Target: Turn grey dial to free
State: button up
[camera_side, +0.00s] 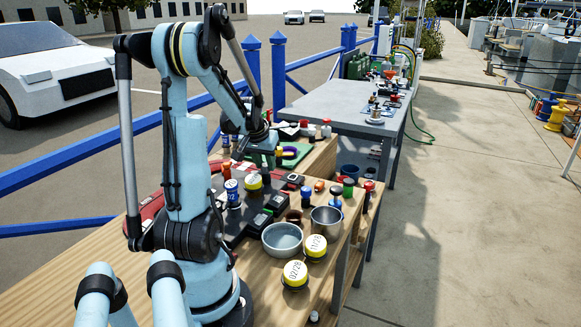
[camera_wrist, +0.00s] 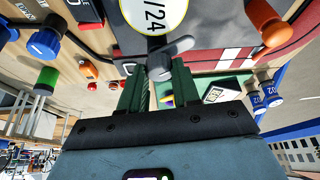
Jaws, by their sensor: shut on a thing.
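The grey dial (camera_wrist: 172,48) shows in the wrist view as a grey handle just below a yellow-rimmed round label (camera_wrist: 150,12) ending in "/24". My gripper (camera_wrist: 159,74) has its two green fingers on either side of the grey handle, shut on it. In the side view my gripper (camera_side: 263,158) points down over the far part of the bench panel, and the grey dial is hidden behind it there. I cannot make out a "free" mark or which way the dial points.
An orange knob (camera_wrist: 267,22) and a blue knob (camera_wrist: 45,42) stand either side in the wrist view. In the side view, a pale bowl (camera_side: 283,240), a metal cup (camera_side: 326,221) and yellow-topped cans (camera_side: 295,273) crowd the bench's right side.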

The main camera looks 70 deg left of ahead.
dwell(0.4)
jog(key=o, duration=1)
jog(key=shift+o, duration=0.2)
jog(key=w+a+r+v, duration=0.1)
jog(key=a+v, duration=0.1)
jog(key=v, duration=0.9)
jog(key=shift+w+r, duration=0.25)
jog(key=shift+d, duration=0.1)
